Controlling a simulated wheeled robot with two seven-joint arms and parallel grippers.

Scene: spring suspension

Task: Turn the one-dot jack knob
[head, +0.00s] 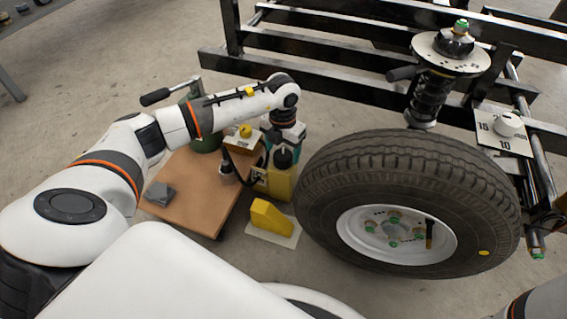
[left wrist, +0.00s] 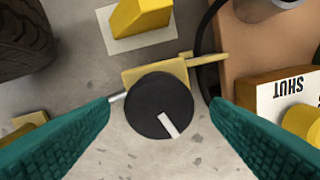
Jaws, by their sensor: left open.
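A round black knob (head: 282,157) with a white pointer mark sits on top of a yellow jack body (head: 279,183), between the wooden board and the tyre. The knob also shows in the left wrist view (left wrist: 158,104), its white bar pointing toward the lower right. I cannot make out any dots on it. My left gripper (head: 287,141) is over the knob, with its teal fingers open. In the left wrist view the left gripper (left wrist: 163,101) has one finger on each side of the knob, with gaps showing; the knob is not gripped. My right gripper is out of view.
A yellow knob (head: 245,131) on a plate marked SHUT (left wrist: 288,88) stands close by on the wooden board (head: 195,184). A yellow wedge (head: 269,217) lies in front of the jack. The big tyre (head: 340,170) is close on the right. A black frame stands behind.

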